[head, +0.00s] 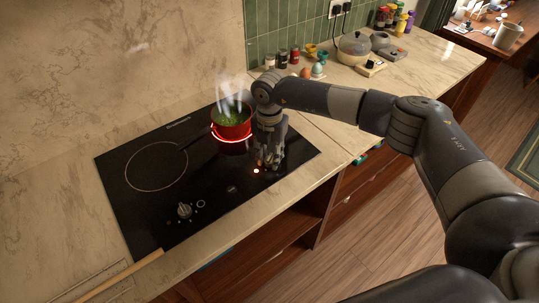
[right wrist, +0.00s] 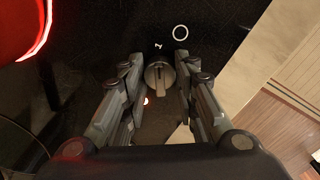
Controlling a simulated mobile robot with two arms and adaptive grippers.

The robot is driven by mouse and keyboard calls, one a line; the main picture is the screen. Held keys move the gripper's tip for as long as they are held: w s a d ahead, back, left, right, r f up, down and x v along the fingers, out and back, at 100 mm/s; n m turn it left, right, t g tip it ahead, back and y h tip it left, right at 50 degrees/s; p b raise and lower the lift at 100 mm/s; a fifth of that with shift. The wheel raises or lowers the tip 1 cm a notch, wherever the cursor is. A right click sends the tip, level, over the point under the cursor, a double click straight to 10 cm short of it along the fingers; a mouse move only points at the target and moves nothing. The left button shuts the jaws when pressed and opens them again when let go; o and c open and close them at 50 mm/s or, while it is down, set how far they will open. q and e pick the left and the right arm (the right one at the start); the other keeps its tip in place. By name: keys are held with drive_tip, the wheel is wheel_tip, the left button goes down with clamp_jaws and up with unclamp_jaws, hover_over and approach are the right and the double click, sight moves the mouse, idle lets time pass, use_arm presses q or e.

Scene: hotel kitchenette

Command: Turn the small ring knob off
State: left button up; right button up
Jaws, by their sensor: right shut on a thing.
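My right gripper (head: 268,160) reaches down over the right part of the black cooktop, just in front of the red pot. In the right wrist view its two fingers (right wrist: 160,78) stand on either side of a round metal knob (right wrist: 159,75) and are shut on it. In the head view the gripper hides this knob. A red light (head: 256,171) glows beside it. The small ring around the red pot (head: 231,131) glows red, and the pot steams. A second knob (head: 184,210) stands free at the cooktop's front left. My left gripper is not in view.
The large ring (head: 157,166) on the cooktop (head: 140,205) is dark and empty. Several jars, an egg, a lidded bowl (head: 354,46) and bottles stand along the tiled back wall. A wooden rod-like edge lies at the front left.

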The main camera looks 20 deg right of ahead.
drive_tip(key=n+b, duration=0.2)
drive_tip(key=b, duration=0.1)
drive_tip(key=shift+f+n, duration=0.2)
drive_tip(key=shift+n, duration=0.1)
drive_tip(key=n+b, duration=0.2)
drive_tip(key=shift+n, duration=0.3)
drive_tip(key=n+b, duration=0.3)
drive_tip(key=n, duration=0.1)
drive_tip(key=shift+b, duration=0.35)
drive_tip(key=shift+r+n+b, duration=0.2)
drive_tip(key=shift+n+b, duration=0.5)
drive_tip(key=shift+n, duration=0.5)
drive_tip(key=o, duration=1.1)
